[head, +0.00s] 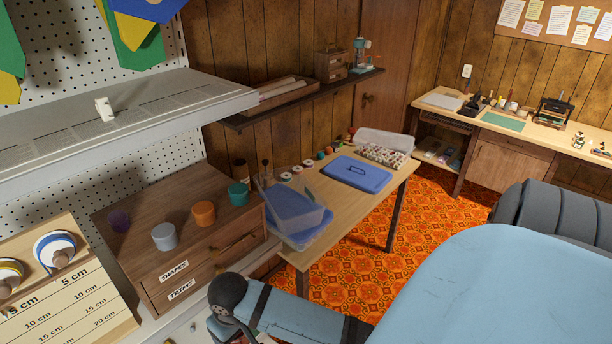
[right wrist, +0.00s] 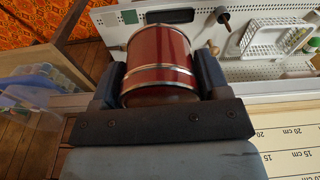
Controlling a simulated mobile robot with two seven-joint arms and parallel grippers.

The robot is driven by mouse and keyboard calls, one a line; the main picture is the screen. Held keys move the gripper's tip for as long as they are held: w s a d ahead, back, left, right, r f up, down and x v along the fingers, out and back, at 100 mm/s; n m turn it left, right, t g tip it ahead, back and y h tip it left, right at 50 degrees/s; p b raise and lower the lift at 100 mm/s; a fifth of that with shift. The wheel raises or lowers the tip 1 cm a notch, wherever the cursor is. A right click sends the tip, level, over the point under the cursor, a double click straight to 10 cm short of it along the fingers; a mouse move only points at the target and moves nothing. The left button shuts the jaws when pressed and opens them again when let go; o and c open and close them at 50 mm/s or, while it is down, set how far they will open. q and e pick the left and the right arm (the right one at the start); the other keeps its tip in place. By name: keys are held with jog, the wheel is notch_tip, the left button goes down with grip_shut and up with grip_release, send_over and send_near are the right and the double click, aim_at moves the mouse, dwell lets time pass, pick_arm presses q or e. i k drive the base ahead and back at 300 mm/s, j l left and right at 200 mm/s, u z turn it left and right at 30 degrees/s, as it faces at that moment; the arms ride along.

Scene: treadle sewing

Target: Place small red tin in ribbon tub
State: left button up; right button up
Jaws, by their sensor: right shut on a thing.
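The small red tin (right wrist: 160,58), dark red with silvery bands, is in my right gripper (right wrist: 158,82). The two dark fingers press on its sides in the right wrist view. In the head view my right arm reaches in from the right, and its gripper and the tin are mostly hidden at the bottom edge. A clear tub (head: 398,138) with several pale and dark red rolls stands at the table's far end, and a blue lid (head: 358,174) lies beside it. This looks like the ribbon tub. My left gripper is not in view.
A clear bin with something blue (head: 292,212) stands at the table's near end. A wooden drawer cabinet (head: 185,232) with several small coloured pots is left of it. A shelf (head: 130,117) overhangs the left. Orange patterned carpet (head: 440,215) lies open right of the table.

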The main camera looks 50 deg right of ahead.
aim_at(289, 208)
jog(key=l+z, duration=0.1)
jog(key=l, duration=0.35)
jog(key=i+l+z, duration=0.1)
jog(key=l, duration=0.35)
jog(key=i+l+z, duration=0.25)
jog(key=i+l, duration=0.35)
jog(key=i, duration=0.05)
